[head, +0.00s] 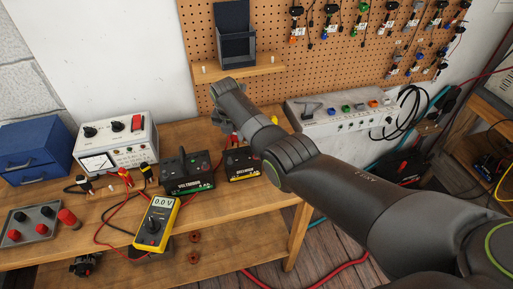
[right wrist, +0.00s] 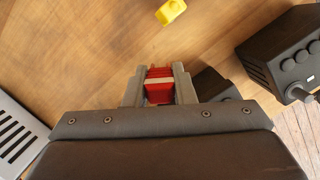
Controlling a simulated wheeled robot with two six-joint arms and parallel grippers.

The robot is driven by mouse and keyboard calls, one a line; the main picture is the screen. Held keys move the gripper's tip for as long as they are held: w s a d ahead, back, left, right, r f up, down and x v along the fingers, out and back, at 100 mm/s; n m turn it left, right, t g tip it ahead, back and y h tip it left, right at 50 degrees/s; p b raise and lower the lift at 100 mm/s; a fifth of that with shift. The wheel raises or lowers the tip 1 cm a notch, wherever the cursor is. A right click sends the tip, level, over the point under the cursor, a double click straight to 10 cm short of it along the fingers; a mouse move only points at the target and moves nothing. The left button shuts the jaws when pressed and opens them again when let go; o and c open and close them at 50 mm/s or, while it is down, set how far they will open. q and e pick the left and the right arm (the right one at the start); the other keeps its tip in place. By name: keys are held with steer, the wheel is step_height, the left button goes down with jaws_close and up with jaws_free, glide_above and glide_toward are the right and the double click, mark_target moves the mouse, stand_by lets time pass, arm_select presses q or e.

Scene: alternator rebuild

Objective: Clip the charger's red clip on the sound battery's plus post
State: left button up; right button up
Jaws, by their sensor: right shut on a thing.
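My right gripper (right wrist: 158,88) is shut on a red clip (right wrist: 159,86), which sits between its fingers in the right wrist view. In the head view the right gripper (head: 222,122) is over the back of the bench, behind the batteries. One battery (head: 187,184) has a green-and-black front. A second battery (head: 243,171) has a yellow-marked front and stands right of it. Which is sound I cannot tell. The white box with a dial gauge (head: 140,140), seemingly the charger, stands to the left. My arm hides part of the bench beside the second battery. My left gripper is not in view.
A yellow multimeter (head: 156,222) reading 0.0 V lies in front of the batteries, with red and black leads. A blue drawer box (head: 33,150) and a grey tray (head: 32,222) are at left. A small yellow object (right wrist: 171,12) lies on bare wood ahead of the gripper.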

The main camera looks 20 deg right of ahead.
steer(key=p+v, duration=0.3)
steer(key=w+p+v, duration=0.1)
steer(key=p+v, duration=0.2)
steer(key=v, duration=0.1)
steer(key=d+p+v, duration=0.1)
steer(key=p+v, duration=0.2)
steer(key=p, duration=0.1)
steer(key=shift+w+r, duration=0.35)
steer(key=shift+r, duration=0.1)
steer(key=v, duration=0.2)
steer(key=n+y, duration=0.1)
steer(key=n, duration=0.5)
glide_toward(242, 162)
steer(key=shift+w+d+r, duration=1.5)
steer(key=shift+d+r, duration=0.55)
steer(key=shift+d, duration=0.45)
steer(key=shift+n, duration=0.3)
step_height(242, 162, down, 5)
steer(key=shift+s+r+b, duration=0.15)
steer(key=shift+s+b, duration=0.05)
steer(key=shift+b, duration=0.7)
steer(key=shift+f, duration=0.25)
steer(key=shift+f+b, duration=0.45)
steer(key=shift+f, duration=0.75)
